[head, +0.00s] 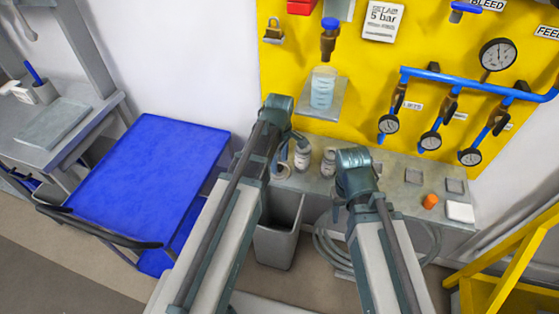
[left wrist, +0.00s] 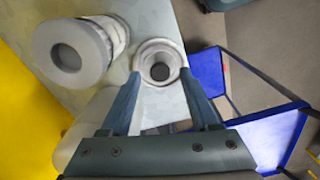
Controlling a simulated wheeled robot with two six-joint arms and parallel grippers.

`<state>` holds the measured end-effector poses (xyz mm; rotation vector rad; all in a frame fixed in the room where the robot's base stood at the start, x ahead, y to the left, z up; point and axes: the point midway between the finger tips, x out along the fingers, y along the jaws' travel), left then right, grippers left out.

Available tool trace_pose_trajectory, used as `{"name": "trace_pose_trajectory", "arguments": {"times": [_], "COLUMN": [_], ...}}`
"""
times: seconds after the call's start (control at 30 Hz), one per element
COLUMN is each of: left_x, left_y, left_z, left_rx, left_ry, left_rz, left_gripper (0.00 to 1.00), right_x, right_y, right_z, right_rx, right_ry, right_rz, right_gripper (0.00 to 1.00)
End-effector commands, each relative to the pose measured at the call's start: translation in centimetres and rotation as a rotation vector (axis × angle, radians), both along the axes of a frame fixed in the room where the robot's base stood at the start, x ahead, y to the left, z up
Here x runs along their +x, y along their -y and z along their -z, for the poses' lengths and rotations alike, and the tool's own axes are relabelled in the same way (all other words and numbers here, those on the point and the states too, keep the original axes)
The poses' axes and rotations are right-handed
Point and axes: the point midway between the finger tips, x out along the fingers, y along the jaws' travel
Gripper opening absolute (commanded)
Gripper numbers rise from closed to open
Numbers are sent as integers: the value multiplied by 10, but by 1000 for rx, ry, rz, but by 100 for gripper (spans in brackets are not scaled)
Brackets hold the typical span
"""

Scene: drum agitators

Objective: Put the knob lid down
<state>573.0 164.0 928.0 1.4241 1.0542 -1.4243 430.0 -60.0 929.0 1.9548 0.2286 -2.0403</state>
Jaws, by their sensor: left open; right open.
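In the left wrist view a white round piece (left wrist: 150,52) with a dark round centre lies between and just beyond the fingertips of my left gripper (left wrist: 163,84). A taller white pot (left wrist: 97,42) with a thick grey ring top and dark centre stands left of it. I cannot tell which one carries the knob lid. In the head view my left gripper (head: 287,148) is open above the bench, over small white jars (head: 303,156). Another white jar (head: 328,163) stands between the two grippers. My right gripper (head: 352,160) is open, its fingertips mostly hidden by its wrist.
A yellow panel (head: 400,60) with gauges and blue pipes rises behind the grey bench (head: 400,190). A clear beaker (head: 322,88) sits on a small shelf. A grey bin (head: 276,240) stands below; a blue table (head: 150,180) is left.

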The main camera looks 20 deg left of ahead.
Motion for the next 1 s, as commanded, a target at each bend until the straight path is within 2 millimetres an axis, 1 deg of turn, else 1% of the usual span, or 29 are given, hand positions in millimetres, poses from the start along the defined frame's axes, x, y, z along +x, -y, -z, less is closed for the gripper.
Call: {"name": "trace_pose_trajectory", "arguments": {"times": [0.03,0.6,0.7,0.8,1.0], "left_x": [0,0,0,0,0], "left_y": [0,0,0,0,0], "left_z": [-12,-95,-104,-107,-107], "left_rx": [0,0,0,0,0], "left_ry": [0,0,0,0,0], "left_rz": [0,0,0,0,0], "left_gripper": [62,62,62,62,62], "right_x": [0,0,0,0,0], "right_y": [0,0,0,0,0], "right_z": [-12,-95,-104,-108,-107], "right_rx": [0,0,0,0,0], "right_ry": [0,0,0,0,0], "right_rz": [0,-2,-2,-2,-3], "right_gripper": [50,50,50,50,50]}}
